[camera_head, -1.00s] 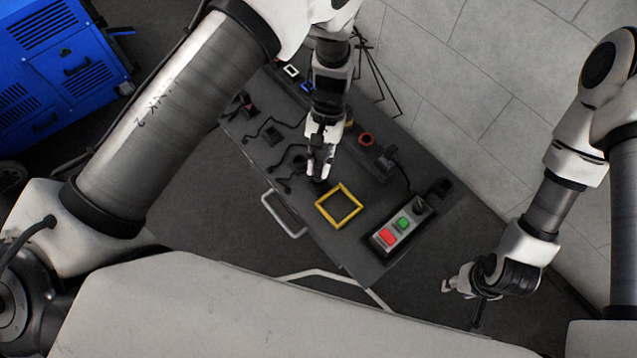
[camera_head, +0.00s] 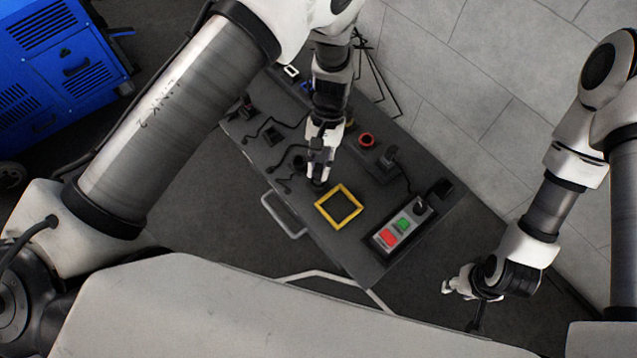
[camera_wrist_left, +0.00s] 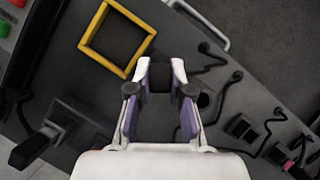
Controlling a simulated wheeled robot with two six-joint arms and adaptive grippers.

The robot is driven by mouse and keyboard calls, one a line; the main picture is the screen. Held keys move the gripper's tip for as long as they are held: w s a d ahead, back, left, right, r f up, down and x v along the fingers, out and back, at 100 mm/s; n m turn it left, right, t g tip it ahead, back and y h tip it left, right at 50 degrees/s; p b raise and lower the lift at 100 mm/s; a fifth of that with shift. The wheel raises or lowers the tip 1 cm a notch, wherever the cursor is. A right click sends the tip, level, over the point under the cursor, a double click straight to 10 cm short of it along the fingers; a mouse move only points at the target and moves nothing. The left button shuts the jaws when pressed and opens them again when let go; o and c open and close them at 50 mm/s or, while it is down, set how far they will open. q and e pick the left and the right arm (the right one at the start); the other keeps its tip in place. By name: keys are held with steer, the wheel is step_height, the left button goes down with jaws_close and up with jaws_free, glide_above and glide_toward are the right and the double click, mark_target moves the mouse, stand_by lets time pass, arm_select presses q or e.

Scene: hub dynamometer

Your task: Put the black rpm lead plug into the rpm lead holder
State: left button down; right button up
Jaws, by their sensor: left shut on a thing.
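My left gripper (camera_head: 318,179) is low over the dark bench top, just left of the yellow square frame (camera_head: 339,207). In the left wrist view its fingers (camera_wrist_left: 160,66) are shut on a small black block (camera_wrist_left: 160,78), which looks like the black rpm lead plug. The fingers hide much of it, and I cannot tell whether it touches the bench. A round black piece (camera_wrist_left: 203,100) is beside the fingers; I cannot tell if it is the rpm lead holder. My right gripper (camera_head: 459,283) is off the bench at the lower right; its finger opening is unclear.
A control box with red and green buttons (camera_head: 403,229) stands at the bench's right end. A red ring (camera_head: 366,140) and a black lever-like part (camera_head: 388,158) are behind the frame. Several black leads (camera_wrist_left: 270,130) lie on the bench. A metal handle (camera_head: 284,214) sticks out at the front edge.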

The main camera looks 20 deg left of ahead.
arm_select(q)
steer(key=shift+f+b, duration=0.3)
steer(key=shift+f, duration=0.55)
steer(key=c, duration=1)
jaws_free()
steer(key=v, duration=0.7)
steer(key=shift+w+r, duration=0.1)
steer(key=shift+r, duration=0.15)
